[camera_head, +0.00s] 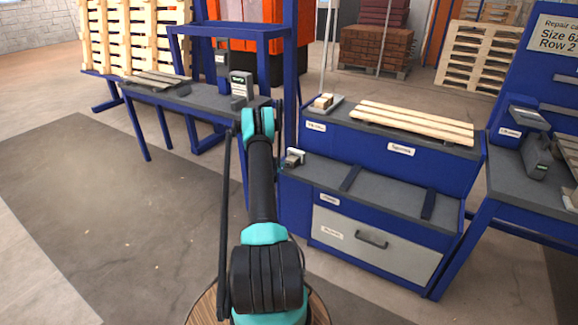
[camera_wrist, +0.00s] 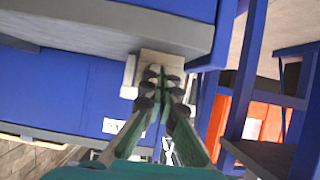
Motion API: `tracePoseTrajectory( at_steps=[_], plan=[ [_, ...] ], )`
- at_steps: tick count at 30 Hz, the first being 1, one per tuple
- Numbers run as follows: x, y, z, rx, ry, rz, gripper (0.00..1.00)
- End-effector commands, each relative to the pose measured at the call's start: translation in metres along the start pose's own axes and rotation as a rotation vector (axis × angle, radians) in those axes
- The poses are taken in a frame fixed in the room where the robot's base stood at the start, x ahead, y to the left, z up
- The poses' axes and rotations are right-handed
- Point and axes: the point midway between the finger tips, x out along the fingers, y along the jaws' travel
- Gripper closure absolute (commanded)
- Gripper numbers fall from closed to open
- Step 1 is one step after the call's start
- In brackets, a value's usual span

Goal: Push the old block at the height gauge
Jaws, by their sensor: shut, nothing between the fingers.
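A small tan block (camera_head: 325,100) sits on a grey plate at the foot of the tall, thin gauge post (camera_head: 327,50), on the left end of the raised shelf. My gripper is shut and empty; in the head view it is mostly hidden behind my arm. In the wrist view its fingertips (camera_wrist: 158,77) are together in front of a beige piece (camera_wrist: 160,62) at the bench edge; contact cannot be told. A small pale grey item (camera_head: 294,156) stands at the left end of the lower bench top, right of my arm.
The blue bench has a grey lower top (camera_head: 385,190) and drawer (camera_head: 370,240). Pallet boards (camera_head: 412,122) lie on its raised shelf. A blue frame post (camera_head: 290,75) stands close behind my arm. A side table (camera_head: 190,95) is at left, another bench at right.

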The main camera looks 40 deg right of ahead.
Motion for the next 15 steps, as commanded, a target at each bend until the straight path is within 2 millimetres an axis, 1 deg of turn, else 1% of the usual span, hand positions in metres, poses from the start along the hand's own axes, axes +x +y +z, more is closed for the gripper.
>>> tracePoseTrajectory(
  at_steps=[15],
  plan=[
    [0.0105, 0.0006, -0.006, 0.0, 0.0, 0.0, 1.0]
  ],
)
